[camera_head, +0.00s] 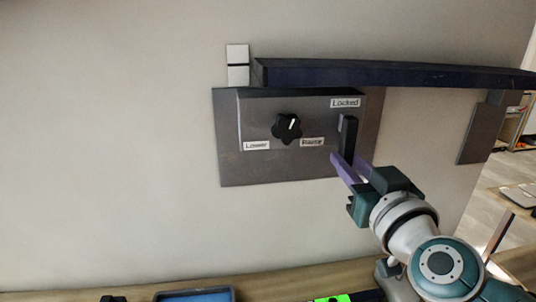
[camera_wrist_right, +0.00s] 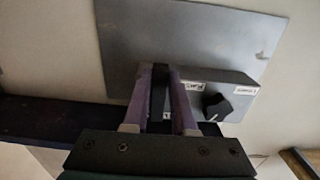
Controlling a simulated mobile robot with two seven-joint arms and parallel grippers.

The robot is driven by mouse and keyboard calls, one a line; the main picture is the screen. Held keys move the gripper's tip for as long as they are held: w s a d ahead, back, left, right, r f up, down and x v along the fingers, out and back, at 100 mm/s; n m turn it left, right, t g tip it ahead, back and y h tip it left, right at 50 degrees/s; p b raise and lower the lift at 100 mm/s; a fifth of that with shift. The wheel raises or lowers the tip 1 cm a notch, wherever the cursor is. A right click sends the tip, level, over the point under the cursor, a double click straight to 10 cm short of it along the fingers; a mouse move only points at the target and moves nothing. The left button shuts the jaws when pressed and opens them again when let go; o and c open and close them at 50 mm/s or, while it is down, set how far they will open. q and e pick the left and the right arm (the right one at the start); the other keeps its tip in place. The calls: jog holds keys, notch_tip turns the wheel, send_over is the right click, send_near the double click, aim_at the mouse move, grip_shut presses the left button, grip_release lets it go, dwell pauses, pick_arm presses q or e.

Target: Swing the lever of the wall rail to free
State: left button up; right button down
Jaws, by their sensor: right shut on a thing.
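The wall rail (camera_head: 400,73) is a long dark bar that runs across the wall at the upper right. Below it, a grey control box (camera_head: 262,112) sits on a flat metal plate (camera_head: 225,160). The black lever (camera_head: 348,135) stands near upright at the box's right side, just under the "Locked" label (camera_head: 345,102). My right gripper (camera_head: 350,162) has purple fingers and is shut on the lever's lower part. In the right wrist view the lever (camera_wrist_right: 160,88) shows between the two fingers. My left gripper is not in view.
A black knob (camera_head: 287,128) sits on the box left of the lever, with "Lower" and "Raise" labels beside it. A small white wall block (camera_head: 237,65) is at the rail's left end. A blue tray (camera_head: 195,295) lies at the bottom edge. The wall at left is bare.

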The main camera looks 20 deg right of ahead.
dwell(0.9)
jog(key=s+d+r+n+p, duration=0.1)
jog(key=d+r+n+p, duration=0.3)
jog(key=n, duration=1)
jog(key=shift+s+d+n+p, duration=0.25)
jog(key=shift+d+p, duration=0.5)
jog(key=shift+p, duration=0.7)
jog(key=shift+r+n, duration=0.15)
jog(key=shift+n, duration=0.1)
jog(key=c, duration=0.7)
grip_release()
